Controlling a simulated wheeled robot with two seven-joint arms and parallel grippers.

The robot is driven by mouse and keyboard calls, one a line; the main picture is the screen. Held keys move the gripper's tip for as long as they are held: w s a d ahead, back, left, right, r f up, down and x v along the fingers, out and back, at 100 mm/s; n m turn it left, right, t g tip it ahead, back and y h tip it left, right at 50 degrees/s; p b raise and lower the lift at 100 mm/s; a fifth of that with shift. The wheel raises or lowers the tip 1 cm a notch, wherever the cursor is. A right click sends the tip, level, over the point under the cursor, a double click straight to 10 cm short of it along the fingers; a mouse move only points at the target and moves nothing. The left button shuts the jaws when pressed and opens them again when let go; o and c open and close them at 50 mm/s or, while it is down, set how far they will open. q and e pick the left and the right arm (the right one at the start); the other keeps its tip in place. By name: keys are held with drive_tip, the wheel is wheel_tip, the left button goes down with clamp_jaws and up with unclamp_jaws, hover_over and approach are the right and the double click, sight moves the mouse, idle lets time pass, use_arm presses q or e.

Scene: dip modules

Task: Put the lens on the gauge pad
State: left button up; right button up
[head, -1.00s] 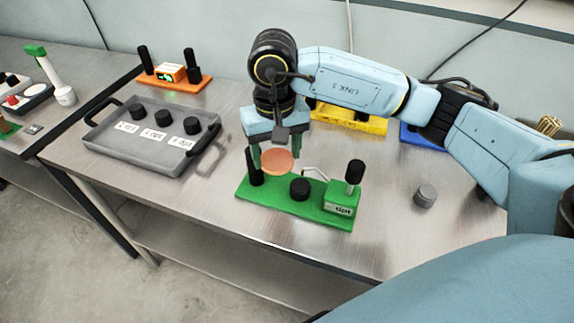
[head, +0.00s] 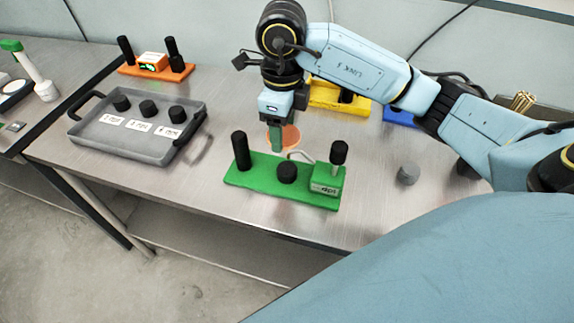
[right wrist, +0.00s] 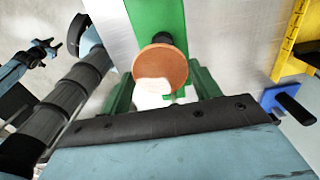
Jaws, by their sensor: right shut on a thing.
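The lens, an orange-brown translucent disc (head: 292,138), is held between the green fingers of my right gripper (head: 278,138). The right wrist view shows the lens (right wrist: 160,68) between both fingers, with a bright patch on it. A short black round pad (head: 287,172) sits mid-base. In the head view the lens appears just beyond the base, higher than the pad and apart from it.
A grey tray (head: 88,143) with several black knobs and labels stands left. An orange fixture (head: 180,73) is behind it. A yellow fixture (head: 352,104) and blue fixture (head: 398,117) are at the back. A small grey cylinder (head: 408,174) stands right. Bare bench lies around the base.

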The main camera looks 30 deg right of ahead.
sight(287, 168)
drive_tip(key=m, duration=0.3)
drive_tip(key=shift+s+d+r+m, duration=0.15)
drive_tip(key=shift+d+m, duration=0.2)
drive_tip(key=shift+m, duration=0.05)
drive_tip(key=shift+f, duration=0.25)
drive_tip(key=shift+m, duration=0.3)
wheel_tip(287, 168, down, 10)
drive_tip(key=shift+r, duration=0.25)
drive_tip(key=shift+f, duration=0.2)
drive_tip(key=o, duration=0.9)
drive_tip(key=shift+o, duration=0.2)
drive_tip(key=shift+r, duration=0.1)
wheel_tip(287, 168, up, 12)
drive_tip(key=shift+r, duration=0.1)
